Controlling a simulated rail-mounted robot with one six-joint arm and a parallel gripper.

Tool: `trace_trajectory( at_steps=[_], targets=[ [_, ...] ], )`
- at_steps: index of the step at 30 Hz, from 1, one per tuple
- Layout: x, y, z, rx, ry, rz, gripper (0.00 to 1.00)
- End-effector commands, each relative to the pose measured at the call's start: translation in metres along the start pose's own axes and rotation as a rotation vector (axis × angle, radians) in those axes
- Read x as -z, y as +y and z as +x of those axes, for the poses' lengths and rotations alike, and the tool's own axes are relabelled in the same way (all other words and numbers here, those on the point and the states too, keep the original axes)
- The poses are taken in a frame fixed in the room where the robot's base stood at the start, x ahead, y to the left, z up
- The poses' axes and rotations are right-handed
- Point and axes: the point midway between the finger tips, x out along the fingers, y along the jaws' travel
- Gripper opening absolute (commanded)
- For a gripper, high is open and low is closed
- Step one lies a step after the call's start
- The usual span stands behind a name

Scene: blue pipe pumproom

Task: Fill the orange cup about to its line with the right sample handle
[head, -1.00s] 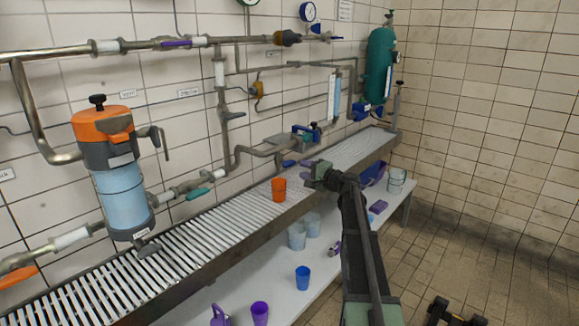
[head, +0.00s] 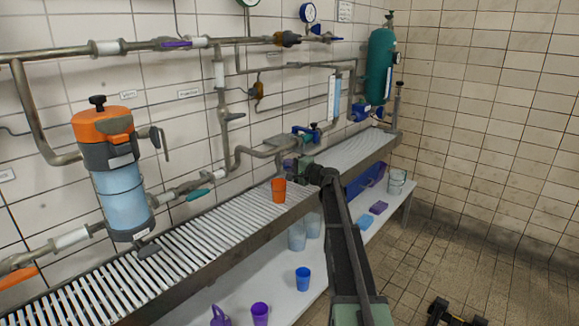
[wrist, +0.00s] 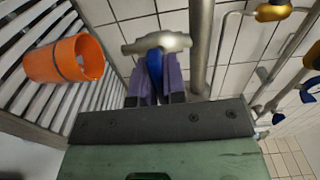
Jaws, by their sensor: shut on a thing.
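The orange cup (head: 278,190) stands upright on the slatted grating, just left of my gripper. In the wrist view the cup (wrist: 56,61) is at the left, with a dark line around its side; the liquid level inside cannot be told. My gripper (head: 292,164) reaches in from the right at the pipework by the wall. In the wrist view its purple fingers (wrist: 155,82) are shut on the blue sample handle (wrist: 154,66), under a grey metal fitting (wrist: 157,43). In the head view the handle is hidden by the gripper. No stream of liquid is visible.
The orange-topped blue canister (head: 120,180) hangs on the left. Another blue-handled valve (head: 305,133) sits on the pipe above my gripper. Clear beakers (head: 297,237), a blue cup (head: 303,279) and a purple cup (head: 259,313) stand on the lower shelf. The grating left of the cup is clear.

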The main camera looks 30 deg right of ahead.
Motion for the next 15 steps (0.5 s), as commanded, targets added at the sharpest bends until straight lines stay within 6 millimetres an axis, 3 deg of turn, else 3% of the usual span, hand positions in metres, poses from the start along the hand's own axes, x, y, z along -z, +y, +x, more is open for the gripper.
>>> trace_trajectory(
  at_steps=[9, 15],
  targets=[
    [-0.0001, 0.0001, -0.0002, 0.000, 0.000, -0.248, 0.00],
    [0.0000, 0.0001, -0.0003, 0.000, 0.000, -0.260, 0.00]
  ],
)
